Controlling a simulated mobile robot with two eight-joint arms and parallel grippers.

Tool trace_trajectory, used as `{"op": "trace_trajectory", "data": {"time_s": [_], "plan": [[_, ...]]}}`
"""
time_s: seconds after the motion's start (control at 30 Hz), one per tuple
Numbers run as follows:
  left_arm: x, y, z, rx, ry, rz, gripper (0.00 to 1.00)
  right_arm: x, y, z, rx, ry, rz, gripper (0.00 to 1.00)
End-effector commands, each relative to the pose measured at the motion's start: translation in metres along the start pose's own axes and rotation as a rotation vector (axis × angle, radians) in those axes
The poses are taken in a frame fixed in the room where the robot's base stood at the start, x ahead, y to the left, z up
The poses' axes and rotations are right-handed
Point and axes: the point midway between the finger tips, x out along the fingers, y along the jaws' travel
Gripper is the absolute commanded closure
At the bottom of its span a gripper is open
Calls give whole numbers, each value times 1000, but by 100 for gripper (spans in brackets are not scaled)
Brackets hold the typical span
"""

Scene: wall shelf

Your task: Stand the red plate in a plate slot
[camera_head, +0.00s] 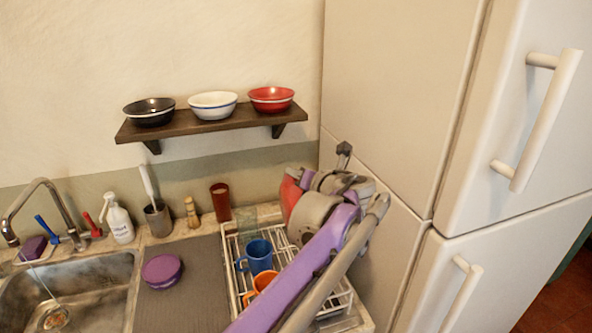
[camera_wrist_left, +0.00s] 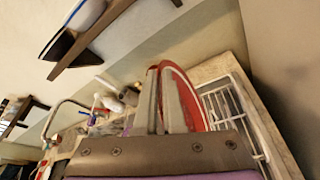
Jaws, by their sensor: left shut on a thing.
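The red plate (camera_head: 289,199) is upright, on edge, above the back of the white dish rack (camera_head: 232,285), partly hidden by my arm. My left gripper (camera_head: 302,180) is shut on the plate. In the left wrist view the red plate (camera_wrist_left: 190,100) shows edge-on between the fingers of the gripper (camera_wrist_left: 168,98). The rack (camera_wrist_left: 228,110) shows to the right of the plate there. I cannot tell whether the plate touches the rack. My arm hides much of the rack's right side, and the plate slots are not clear. My right gripper is not in view.
A blue mug (camera_head: 258,257) and an orange mug (camera_head: 262,282) stand in the rack. A shelf (camera_head: 190,125) with three bowls hangs above. The fridge (camera_head: 400,110) stands close on the right.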

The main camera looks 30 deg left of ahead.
Motion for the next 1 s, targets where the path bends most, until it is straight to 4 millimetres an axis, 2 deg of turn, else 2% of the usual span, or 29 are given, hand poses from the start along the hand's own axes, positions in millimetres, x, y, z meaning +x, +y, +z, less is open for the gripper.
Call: {"op": "trace_trajectory", "data": {"time_s": [1.0], "plan": [[23,-41,-67,1,-1,0,100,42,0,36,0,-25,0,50]]}}
